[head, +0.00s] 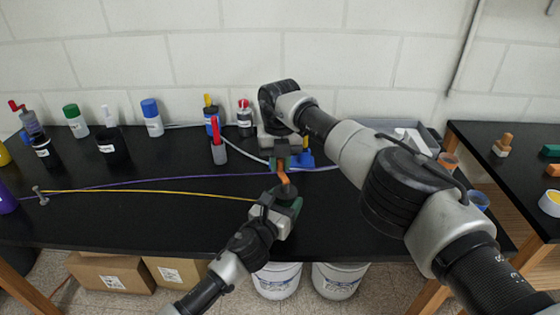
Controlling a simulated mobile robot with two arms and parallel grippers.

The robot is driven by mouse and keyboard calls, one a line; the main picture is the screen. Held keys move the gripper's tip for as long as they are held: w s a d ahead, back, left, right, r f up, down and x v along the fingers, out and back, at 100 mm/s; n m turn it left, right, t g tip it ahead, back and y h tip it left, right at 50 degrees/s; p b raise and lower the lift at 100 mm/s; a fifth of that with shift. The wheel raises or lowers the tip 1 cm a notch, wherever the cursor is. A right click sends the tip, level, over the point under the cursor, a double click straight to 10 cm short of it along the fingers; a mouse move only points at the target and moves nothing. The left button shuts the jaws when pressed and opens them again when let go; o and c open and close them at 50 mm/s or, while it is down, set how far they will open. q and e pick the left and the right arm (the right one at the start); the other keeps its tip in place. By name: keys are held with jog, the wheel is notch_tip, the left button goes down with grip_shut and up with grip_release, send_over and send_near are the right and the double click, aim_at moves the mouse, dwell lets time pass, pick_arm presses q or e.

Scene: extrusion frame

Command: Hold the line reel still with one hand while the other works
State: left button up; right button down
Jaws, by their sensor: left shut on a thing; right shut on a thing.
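A small reel-like piece with a dark brown round part (286,191) and an orange upper part (282,170) is between my two grippers at mid-table. My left gripper (284,203) is shut at the dark round lower part, which it partly hides. My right gripper (279,157) comes down from above and is shut at the orange upper part. Whether these are one piece is hard to tell. A yellow line (150,191) runs from a small metal post (40,196) at the left to the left gripper. A purple line (160,181) ends near the orange part.
A blue piece (306,157) stands right beside the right gripper, with a white cable (242,152) behind. Bottles, including a blue-capped one (152,117), and a red marker in a cup (219,153) line the back. A grey tray (425,136) is partly behind my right arm. The front-left tabletop is clear.

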jog(key=shift+s+a+n, duration=0.3)
jog(key=shift+n, duration=1)
jog(key=shift+s+a+n, duration=0.25)
jog(key=shift+a+n, duration=0.1)
jog(key=shift+n, duration=0.95)
jog(key=shift+s+a+n, duration=0.3)
jog(key=shift+n, duration=1)
jog(key=c, duration=1)
grip_release()
notch_tip(320, 180, up, 12)
